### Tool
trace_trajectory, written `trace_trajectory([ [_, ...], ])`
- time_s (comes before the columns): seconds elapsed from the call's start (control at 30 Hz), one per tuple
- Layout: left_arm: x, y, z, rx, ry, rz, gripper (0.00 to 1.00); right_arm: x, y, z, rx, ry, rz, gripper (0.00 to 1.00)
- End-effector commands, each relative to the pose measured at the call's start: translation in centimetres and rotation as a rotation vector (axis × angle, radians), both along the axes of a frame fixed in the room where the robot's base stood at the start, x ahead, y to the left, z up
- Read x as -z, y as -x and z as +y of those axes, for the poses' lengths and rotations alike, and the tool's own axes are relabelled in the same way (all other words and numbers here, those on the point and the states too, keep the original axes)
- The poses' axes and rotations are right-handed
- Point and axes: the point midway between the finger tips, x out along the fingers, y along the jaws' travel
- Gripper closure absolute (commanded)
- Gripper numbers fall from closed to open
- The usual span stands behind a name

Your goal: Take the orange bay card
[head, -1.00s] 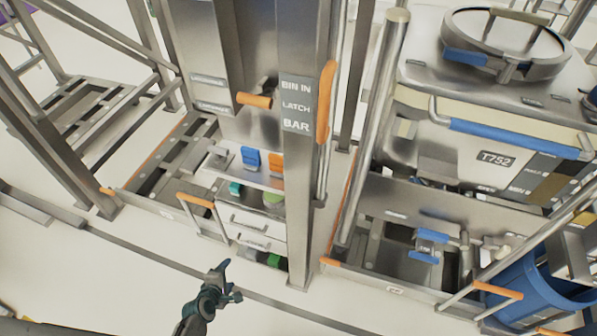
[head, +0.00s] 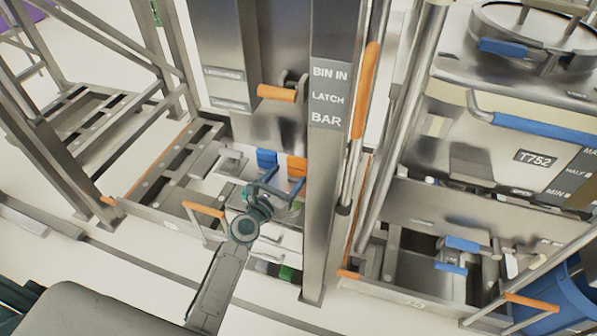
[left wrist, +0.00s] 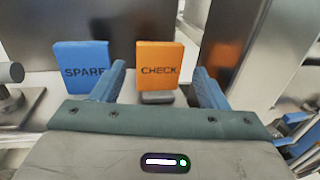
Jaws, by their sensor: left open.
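The orange bay card (head: 297,166) stands upright on a small steel shelf beside the upright post in the head view. In the left wrist view the orange card (left wrist: 160,62) reads CHECK and stands in a small dark holder. A blue card (left wrist: 82,66) reading SPARE stands to its left; it also shows in the head view (head: 266,159). My left gripper (head: 276,187) is open and empty in front of the shelf. In the left wrist view its blue fingers point at the orange card, one toward each side of it. My right gripper is not in view.
The steel post with the BIN IN LATCH BAR label (head: 329,98) rises just right of the orange card. An orange-ended lever (head: 277,93) sticks out above the shelf. Drawers lie below. A steel bin marked T752 (head: 535,157) stands at the right.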

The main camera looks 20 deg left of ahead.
Motion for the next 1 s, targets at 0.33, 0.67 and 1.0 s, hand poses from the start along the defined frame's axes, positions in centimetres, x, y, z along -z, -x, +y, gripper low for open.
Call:
trace_trajectory([
  [0.33, 0.4, -4.5, -1.0, 0.000, -0.001, 0.000, 0.33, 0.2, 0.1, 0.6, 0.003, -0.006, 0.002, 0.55],
  [0.67, 0.4, -5.0, -1.2, 0.000, -0.002, 0.001, 0.35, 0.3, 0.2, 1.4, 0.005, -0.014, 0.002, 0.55],
  [1.0, 0.4, -5.0, -1.1, 0.000, -0.002, 0.001, 0.67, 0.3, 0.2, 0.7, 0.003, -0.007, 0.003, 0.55],
])
